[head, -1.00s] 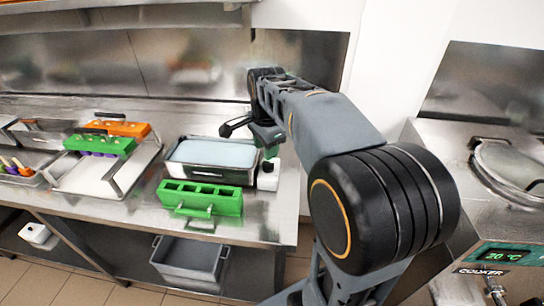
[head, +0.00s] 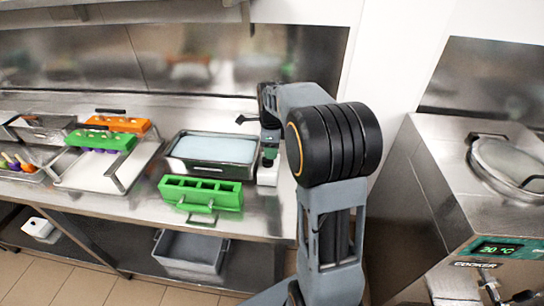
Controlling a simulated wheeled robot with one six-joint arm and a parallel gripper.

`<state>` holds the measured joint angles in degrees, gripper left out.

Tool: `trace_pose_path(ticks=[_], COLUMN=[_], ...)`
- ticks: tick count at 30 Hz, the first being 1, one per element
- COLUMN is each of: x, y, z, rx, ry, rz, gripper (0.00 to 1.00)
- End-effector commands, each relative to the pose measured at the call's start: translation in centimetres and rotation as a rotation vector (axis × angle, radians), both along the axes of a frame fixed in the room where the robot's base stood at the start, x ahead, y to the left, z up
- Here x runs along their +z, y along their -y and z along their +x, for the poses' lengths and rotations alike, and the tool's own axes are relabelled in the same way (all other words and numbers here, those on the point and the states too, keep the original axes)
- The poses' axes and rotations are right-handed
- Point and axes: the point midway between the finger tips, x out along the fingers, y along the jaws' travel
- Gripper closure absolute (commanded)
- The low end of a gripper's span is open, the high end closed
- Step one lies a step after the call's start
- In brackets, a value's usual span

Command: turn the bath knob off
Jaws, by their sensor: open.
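A green mould (head: 201,194) with a handle stands in front of the bath. A tray (head: 95,172) with green and orange moulds (head: 118,124) lies to the left. A grey bin (head: 188,252) sits on the lower shelf. A cooker (head: 486,225) stands at the right.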

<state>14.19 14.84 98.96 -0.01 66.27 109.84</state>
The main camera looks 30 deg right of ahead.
Motion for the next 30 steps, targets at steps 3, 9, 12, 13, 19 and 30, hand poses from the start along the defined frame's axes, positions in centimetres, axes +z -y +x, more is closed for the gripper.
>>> trace_pose_path(ticks=[3,9,12,13,19,30], x=[-1.7,-3.3,-3.6,-3.7,-3.8,-3.7], y=[0.0,0.0,0.0,0.0,0.0,0.0], z=[0.0,0.0,0.0,0.0,0.0,0.0], rx=[0.001,0.001,0.001,0.001,0.001,0.001], ry=[-0.002,0.000,0.001,0.001,0.001,0.001], rz=[0.000,0.000,-0.001,-0.001,-0.001,-0.001], gripper=[0.60,0.60,0.60,0.60,0.60,0.87])
